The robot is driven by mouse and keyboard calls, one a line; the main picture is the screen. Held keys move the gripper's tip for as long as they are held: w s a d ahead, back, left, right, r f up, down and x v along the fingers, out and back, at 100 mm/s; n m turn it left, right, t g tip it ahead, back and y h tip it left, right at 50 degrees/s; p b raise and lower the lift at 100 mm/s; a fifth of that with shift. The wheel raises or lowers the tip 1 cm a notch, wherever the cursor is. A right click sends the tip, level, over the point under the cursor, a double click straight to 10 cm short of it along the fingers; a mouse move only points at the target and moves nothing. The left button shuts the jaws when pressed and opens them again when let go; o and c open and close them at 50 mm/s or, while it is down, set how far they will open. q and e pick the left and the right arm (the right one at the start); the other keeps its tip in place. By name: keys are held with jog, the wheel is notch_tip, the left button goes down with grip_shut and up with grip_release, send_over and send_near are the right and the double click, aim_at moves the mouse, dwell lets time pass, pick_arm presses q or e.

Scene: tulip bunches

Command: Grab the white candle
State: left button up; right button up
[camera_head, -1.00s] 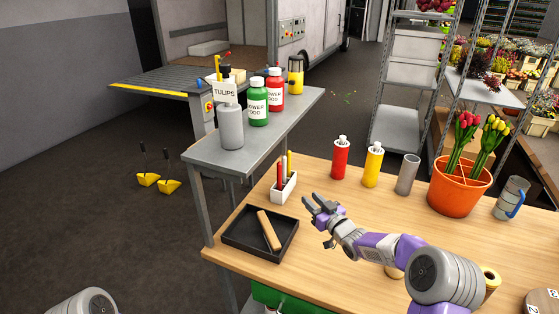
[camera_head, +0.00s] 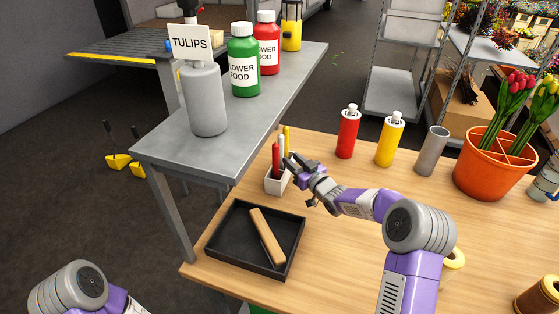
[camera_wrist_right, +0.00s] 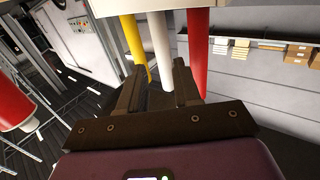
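The white candle (camera_head: 281,146) stands upright in a small white holder (camera_head: 275,184), between a red candle (camera_head: 275,158) and a yellow candle (camera_head: 287,138). My right gripper (camera_head: 289,163) is open at the candles, just above the holder. In the right wrist view the white candle (camera_wrist_right: 158,40) shows between the two open fingers of the right gripper (camera_wrist_right: 158,84). The yellow candle (camera_wrist_right: 134,52) is beside the left finger and the red candle (camera_wrist_right: 198,50) beside the right one. Contact cannot be told. My left gripper is out of view.
A black tray (camera_head: 225,254) holding a tan wooden bar (camera_head: 266,236) lies in front of the holder. A raised grey shelf (camera_head: 225,150) with bottles stands close to the left. Red (camera_head: 348,132) and yellow (camera_head: 389,140) bottles stand behind right.

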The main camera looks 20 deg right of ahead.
aim_at(282, 153)
jog(key=x, duration=0.2)
jog(key=b+x, duration=0.1)
jog(key=x, duration=0.2)
jog(key=shift+w+a+b, duration=0.25)
jog(key=shift+a+b, duration=0.05)
jog(key=shift+a, duration=0.1)
jog(key=shift+w+a, duration=0.15)
jog(key=shift+w, duration=0.45)
jog(key=shift+r, duration=0.1)
grip_shut()
